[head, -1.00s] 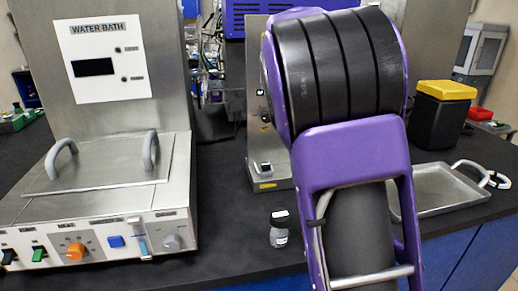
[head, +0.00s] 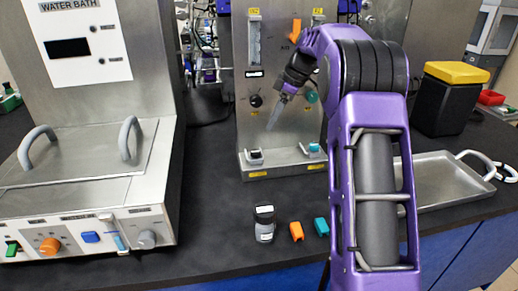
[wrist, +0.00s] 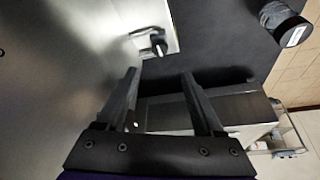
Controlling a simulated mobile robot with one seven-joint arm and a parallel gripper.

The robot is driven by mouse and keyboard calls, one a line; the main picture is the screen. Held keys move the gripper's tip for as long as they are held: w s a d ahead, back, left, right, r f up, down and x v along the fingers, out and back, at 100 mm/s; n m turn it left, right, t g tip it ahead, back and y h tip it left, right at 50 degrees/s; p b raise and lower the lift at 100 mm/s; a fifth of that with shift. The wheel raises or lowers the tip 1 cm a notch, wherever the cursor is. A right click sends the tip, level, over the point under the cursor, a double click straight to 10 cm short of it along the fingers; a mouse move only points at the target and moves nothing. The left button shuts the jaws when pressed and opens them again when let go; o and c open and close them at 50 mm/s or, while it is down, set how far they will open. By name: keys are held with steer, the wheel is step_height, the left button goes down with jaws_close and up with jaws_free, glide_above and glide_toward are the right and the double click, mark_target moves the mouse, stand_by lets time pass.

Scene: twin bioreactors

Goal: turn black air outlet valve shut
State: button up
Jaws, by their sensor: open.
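The twin bioreactor panel (head: 290,40) is a steel upright with a ledge at its foot. A round black knob (head: 255,101) sits on its left side. A small black fitting (head: 255,155) with a pale face sits on the ledge below; I cannot tell from labels which is the air outlet valve. My gripper (head: 273,125) hangs in front of the panel, pointing down and left, just right of the black knob and above the ledge. In the wrist view my gripper (wrist: 160,75) is open and empty, with a small black fitting (wrist: 157,42) on a pale plate beyond its fingers.
A green knob (head: 312,95) and a teal fitting (head: 313,149) are on the panel's right. The water bath (head: 85,165) is left, a steel tray (head: 445,192) right.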

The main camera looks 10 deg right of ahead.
mark_target(257, 152)
steer(key=b+x, duration=0.1)
steer(key=x, duration=1.1)
steer(key=shift+f, duration=0.15)
jaws_close()
